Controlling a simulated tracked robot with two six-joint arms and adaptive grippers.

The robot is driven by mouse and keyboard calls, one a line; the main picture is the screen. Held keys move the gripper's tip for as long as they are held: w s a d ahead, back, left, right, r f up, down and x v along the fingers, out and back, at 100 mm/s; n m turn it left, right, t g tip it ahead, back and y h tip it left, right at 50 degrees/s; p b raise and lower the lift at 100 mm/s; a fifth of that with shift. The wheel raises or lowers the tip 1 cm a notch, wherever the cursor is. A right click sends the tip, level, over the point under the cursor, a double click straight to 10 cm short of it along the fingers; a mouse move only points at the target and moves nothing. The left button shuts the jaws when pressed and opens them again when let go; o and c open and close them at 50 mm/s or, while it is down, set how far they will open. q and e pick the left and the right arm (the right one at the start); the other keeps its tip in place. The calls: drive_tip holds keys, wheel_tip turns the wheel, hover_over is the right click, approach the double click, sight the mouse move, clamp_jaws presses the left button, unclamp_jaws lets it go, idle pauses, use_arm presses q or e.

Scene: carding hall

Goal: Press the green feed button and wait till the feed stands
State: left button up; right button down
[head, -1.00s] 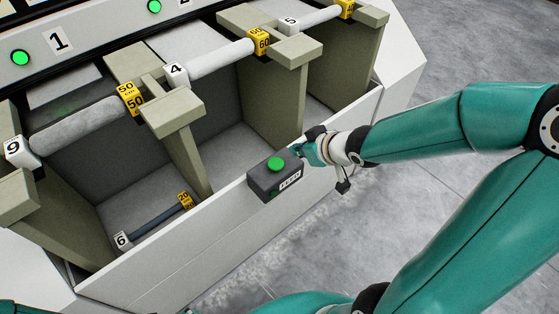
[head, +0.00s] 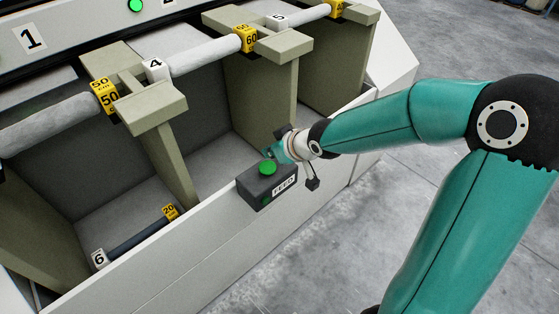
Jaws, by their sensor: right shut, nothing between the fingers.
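The green feed button (head: 267,167) is a round cap on top of a dark box (head: 262,190) labelled FEED. The box sits on the white front wall of the machine. My right gripper (head: 272,155) is shut and empty, its fingertips right behind the button as seen here. I cannot tell whether they touch it. My left gripper is not in view.
White rollers lie across olive brackets, such as roller 4 (head: 207,57), with yellow number blocks at their ends. A dark bar marked 6 (head: 139,233) lies in the bay below. Grey floor (head: 300,270) in front is clear. A green lamp (head: 136,5) is lit at the top.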

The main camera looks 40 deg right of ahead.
sight(265, 164)
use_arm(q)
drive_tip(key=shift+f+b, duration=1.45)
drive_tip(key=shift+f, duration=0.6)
use_arm(e)
drive_tip(key=shift+w+f, duration=0.1)
drive_tip(key=shift+f, duration=2)
drive_tip(key=shift+f, duration=0.1)
